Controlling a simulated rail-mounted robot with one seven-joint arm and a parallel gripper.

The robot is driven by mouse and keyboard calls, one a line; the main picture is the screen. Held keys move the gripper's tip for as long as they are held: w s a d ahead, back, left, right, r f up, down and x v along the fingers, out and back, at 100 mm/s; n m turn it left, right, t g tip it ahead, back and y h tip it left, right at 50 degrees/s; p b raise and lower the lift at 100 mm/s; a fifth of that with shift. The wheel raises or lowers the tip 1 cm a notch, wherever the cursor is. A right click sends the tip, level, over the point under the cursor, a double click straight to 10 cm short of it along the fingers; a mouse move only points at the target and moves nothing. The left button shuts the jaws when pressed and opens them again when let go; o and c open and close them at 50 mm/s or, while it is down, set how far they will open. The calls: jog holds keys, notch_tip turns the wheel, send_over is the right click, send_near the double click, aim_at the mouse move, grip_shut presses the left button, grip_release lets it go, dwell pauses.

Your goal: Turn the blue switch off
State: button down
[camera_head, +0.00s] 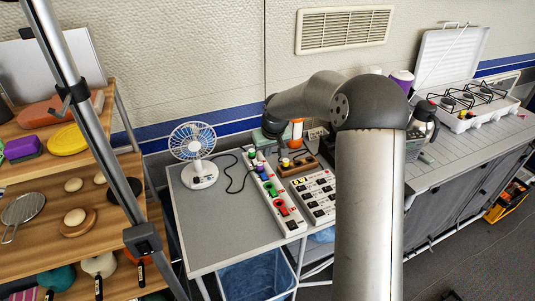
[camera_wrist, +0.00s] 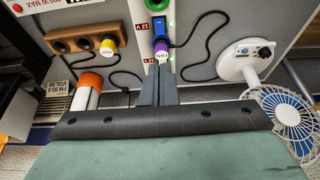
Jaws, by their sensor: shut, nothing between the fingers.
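A long white power strip (camera_head: 264,190) with several coloured switches lies on the grey table. In the head view my fingers are hard to make out.
A white and blue fan (camera_head: 194,150) stands left of the strip, its black cord crossing the table. A second switch panel (camera_head: 315,196) and a wooden socket block (camera_head: 297,166) lie to the right. An orange-and-white cylinder (camera_wrist: 88,88) stands near my gripper in the wrist view.

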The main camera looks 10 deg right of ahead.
aim_at(263, 174)
jog(key=p+x, duration=0.1)
jog(key=x, duration=0.2)
jog(key=p+x, duration=0.1)
jog(key=x, duration=0.7)
jog(key=shift+s+d+f+p, duration=0.1)
jog(key=shift+s+f+p, duration=0.1)
jog(key=shift+s+p, duration=0.15)
jog(key=shift+f, duration=0.2)
